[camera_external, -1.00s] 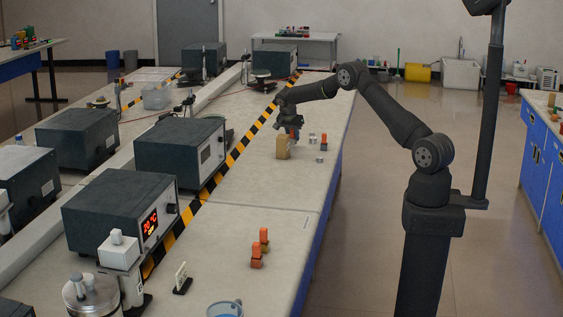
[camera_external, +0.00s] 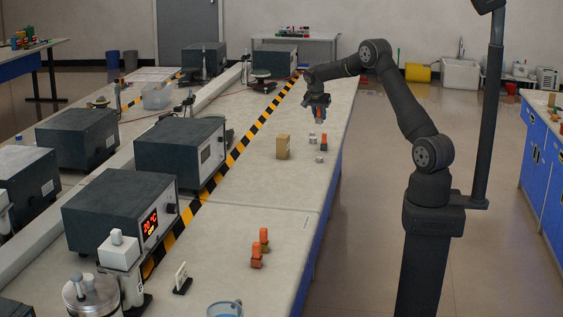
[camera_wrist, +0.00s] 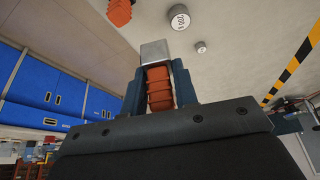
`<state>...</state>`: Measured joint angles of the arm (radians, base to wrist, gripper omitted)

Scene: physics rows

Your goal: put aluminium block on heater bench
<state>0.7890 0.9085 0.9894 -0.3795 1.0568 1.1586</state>
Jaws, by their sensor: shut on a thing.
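My gripper (camera_external: 316,101) is shut on a block with an orange ribbed grip and holds it above the far part of the long bench. In the wrist view the orange grip (camera_wrist: 159,90) sits between my fingers, and a silver-grey metal block (camera_wrist: 154,53) shows at its end, like aluminium. In the external view only the orange part (camera_external: 320,113) shows clearly.
Below my gripper stand a tan block (camera_external: 282,147), an orange-topped piece (camera_external: 324,142) and two small metal cylinders (camera_external: 312,139) (camera_external: 319,159). Two orange-topped pieces (camera_external: 264,238) (camera_external: 256,257) stand nearer. A striped strip (camera_external: 229,161) runs along the units. The bench between the groups is clear.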

